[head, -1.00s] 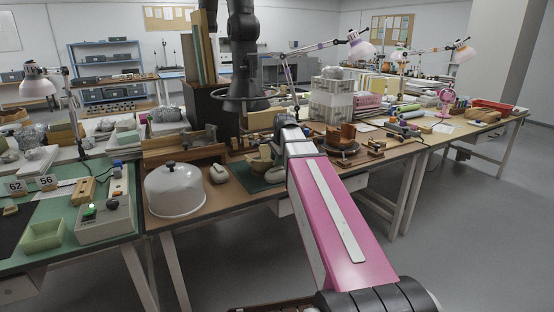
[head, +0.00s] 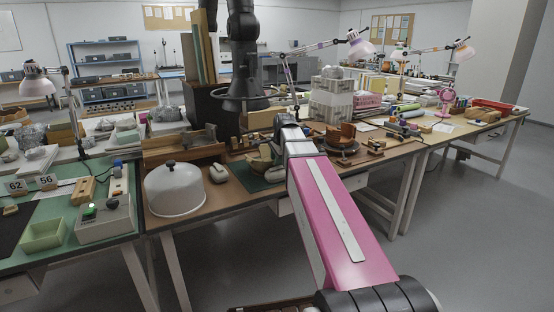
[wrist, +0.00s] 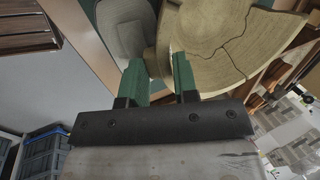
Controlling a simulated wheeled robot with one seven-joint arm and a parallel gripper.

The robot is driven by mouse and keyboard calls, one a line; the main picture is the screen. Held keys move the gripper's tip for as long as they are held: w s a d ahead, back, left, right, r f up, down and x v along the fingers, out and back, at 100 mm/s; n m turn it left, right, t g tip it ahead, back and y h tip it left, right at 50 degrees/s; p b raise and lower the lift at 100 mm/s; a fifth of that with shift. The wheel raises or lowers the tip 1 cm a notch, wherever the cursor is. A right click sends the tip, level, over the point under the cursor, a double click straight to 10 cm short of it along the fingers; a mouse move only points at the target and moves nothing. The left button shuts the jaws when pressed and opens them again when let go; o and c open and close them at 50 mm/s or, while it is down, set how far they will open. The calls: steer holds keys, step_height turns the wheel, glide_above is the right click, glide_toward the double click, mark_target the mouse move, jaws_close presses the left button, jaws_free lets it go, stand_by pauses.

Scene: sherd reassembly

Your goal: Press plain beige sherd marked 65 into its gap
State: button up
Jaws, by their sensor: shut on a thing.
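In the wrist view, my gripper (wrist: 158,68) has its green fingers closed on a thin brownish-beige piece, seen edge-on, which I take to be the sherd (wrist: 160,50). The number 65 cannot be read. Directly beside it is the cracked beige vessel (wrist: 225,62), with dark joint lines on its wall. Whether the sherd touches the vessel or sits in its gap cannot be told. In the head view, the beige vessel (head: 257,163) stands on a dark green mat (head: 259,183). My arm hides my gripper and the sherd there.
A white dome cover (head: 174,191) and a small grey-and-white device (head: 218,173) stand left of the vessel. A brown pot (head: 341,135) on a round stand is to the right. Wooden trays (head: 180,152) lie behind. The bench's front edge is close.

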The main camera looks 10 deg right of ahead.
steer(key=o, duration=0.9)
steer(key=shift+r, duration=0.1)
steer(key=v, duration=1)
steer(key=shift+r, duration=0.25)
steer(key=shift+s, duration=0.15)
